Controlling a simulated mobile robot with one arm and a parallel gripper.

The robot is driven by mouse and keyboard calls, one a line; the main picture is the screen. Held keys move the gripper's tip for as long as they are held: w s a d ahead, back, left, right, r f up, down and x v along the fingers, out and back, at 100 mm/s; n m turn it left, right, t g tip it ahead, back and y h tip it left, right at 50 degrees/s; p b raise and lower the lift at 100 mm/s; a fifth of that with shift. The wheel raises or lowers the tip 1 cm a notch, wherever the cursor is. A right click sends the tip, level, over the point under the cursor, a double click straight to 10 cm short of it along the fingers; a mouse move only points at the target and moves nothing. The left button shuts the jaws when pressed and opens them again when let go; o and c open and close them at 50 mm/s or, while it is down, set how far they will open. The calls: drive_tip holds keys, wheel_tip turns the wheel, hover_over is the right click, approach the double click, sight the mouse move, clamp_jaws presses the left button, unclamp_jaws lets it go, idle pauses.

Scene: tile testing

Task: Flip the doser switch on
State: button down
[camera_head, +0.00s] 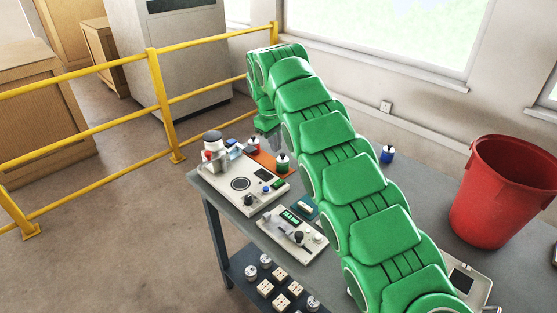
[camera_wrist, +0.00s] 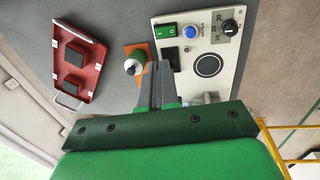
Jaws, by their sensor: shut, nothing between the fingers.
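A white device (camera_wrist: 228,72) with a round black pad fills the upper right of the wrist view. A green rocker switch (camera_wrist: 166,31) sits at its corner, beside a blue button (camera_wrist: 192,33), a black knob (camera_wrist: 230,27) and a dark display (camera_wrist: 171,58). The device also shows in the head view (camera_head: 232,205) on the bench. Its lettering is too small to confirm it as the doser; the switch's state is unclear. My gripper (camera_wrist: 158,68) is shut and empty, its tips beside the device's edge near the display, apart from the switch.
A green-and-white container (camera_wrist: 134,66) on an orange mat (camera_wrist: 138,48) stands close beside my fingers. A red tray (camera_wrist: 83,85) lies farther left. A second device (camera_head: 290,235) with a green display and a red bin (camera_head: 495,190) are on the bench. Yellow rails (camera_head: 160,95) stand behind.

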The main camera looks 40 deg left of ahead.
sight(281, 180)
drive_tip(key=f, duration=0.4)
drive_tip(key=w+f, duration=0.1)
drive_tip(key=f, duration=0.8)
drive_tip(key=shift+w+f, duration=0.15)
drive_tip(key=shift+w, duration=0.25)
drive_tip(key=shift+f, duration=0.15)
